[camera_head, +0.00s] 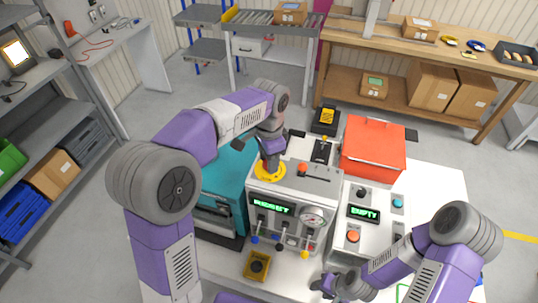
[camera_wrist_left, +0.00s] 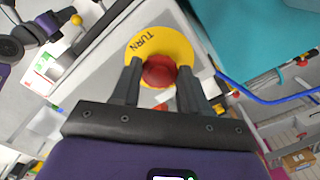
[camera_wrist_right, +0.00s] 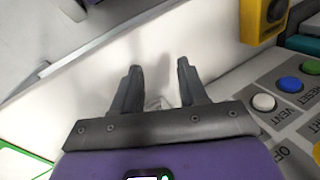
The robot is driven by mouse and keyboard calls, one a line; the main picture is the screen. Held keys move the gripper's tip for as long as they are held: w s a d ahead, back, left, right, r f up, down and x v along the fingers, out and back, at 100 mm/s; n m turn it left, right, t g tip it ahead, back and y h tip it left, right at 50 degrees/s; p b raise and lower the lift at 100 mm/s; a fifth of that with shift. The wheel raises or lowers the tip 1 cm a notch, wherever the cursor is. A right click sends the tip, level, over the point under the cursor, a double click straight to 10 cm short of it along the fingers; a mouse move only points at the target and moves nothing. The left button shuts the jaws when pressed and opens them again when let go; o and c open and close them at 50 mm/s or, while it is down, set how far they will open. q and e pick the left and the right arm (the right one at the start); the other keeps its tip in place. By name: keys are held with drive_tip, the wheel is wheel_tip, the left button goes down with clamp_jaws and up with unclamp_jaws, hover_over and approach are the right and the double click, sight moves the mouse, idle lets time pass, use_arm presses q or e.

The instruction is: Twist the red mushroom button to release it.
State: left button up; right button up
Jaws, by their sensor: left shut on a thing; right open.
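The red mushroom button (camera_wrist_left: 159,71) sits on a yellow round plate (camera_wrist_left: 176,40) marked TURN, seen in the left wrist view. In the head view the yellow plate (camera_head: 270,171) lies on top of the grey machine (camera_head: 292,200), and my gripper hides the red button. My left gripper (camera_wrist_left: 160,85) points down at the button and is shut on it, one finger on each side. My right gripper (camera_head: 325,286) is open and empty, low by the front of the white table; in the right wrist view its fingers (camera_wrist_right: 158,85) are apart with nothing between them.
A second panel (camera_head: 364,215) with an EMPTY display stands right of the machine. A red toolbox (camera_head: 374,146) is behind it and a teal machine (camera_head: 228,175) is left. A yellow box with a black button (camera_head: 257,265) lies in front. The table's right side (camera_head: 440,185) is clear.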

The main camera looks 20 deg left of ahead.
use_arm(q)
drive_tip(key=shift+m, duration=0.6)
drive_tip(key=o, duration=1.1)
drive_tip(key=shift+c, duration=0.2)
drive_tip(key=shift+r, duration=0.1)
wheel_tip(320, 180, up, 7)
drive_tip(key=shift+r+p, duration=0.2)
drive_tip(key=shift+p, duration=0.25)
